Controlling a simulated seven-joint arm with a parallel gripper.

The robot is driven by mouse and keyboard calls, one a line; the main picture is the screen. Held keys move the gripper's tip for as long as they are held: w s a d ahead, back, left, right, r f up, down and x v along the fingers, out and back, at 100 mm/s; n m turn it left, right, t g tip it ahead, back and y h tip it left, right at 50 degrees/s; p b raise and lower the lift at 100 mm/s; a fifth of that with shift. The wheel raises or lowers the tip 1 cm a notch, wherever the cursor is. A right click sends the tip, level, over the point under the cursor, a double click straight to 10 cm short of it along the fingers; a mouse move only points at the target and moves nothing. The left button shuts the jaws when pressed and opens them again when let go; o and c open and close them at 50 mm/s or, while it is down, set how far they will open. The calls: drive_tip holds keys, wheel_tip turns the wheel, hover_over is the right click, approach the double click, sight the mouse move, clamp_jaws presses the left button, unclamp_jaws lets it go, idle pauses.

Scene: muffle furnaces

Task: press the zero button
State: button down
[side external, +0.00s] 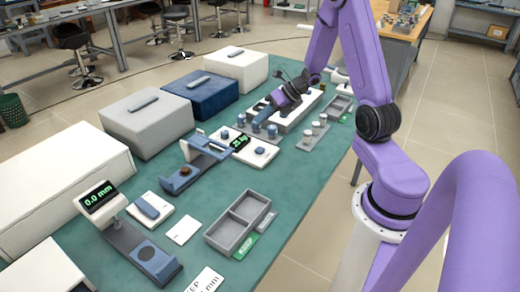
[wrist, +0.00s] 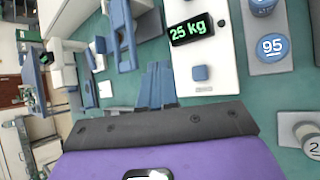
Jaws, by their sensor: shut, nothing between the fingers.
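A white panel (wrist: 205,50) carries a lit "25 kg" display (wrist: 191,31) and a square blue button (wrist: 200,73). Small print below this button is too small to read. In the side view the same display (side external: 240,143) stands mid-table, with its blue button (side external: 259,151) beside it. My gripper (wrist: 158,66) shows shut, with blue fingers together and empty, just left of the panel's lower part in the wrist view. In the side view my gripper (side external: 260,116) is farther back, above the table near the blue weights. I cannot tell its exact height.
A blue press-like stand (side external: 190,165) is left of the panel. A gauge reading 0.0 mm (side external: 98,197) and a grey tray (side external: 239,221) stand nearer the camera. Box-shaped furnaces (side external: 147,122) line the left side.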

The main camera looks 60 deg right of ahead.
sight(263, 149)
drive_tip(key=shift+f, duration=4.4)
drive_tip(key=shift+f, duration=0.15)
drive_tip(key=shift+f, duration=0.3)
drive_tip(key=shift+f, duration=0.5)
drive_tip(key=shift+r, duration=0.95)
drive_tip(key=shift+r, duration=2.5)
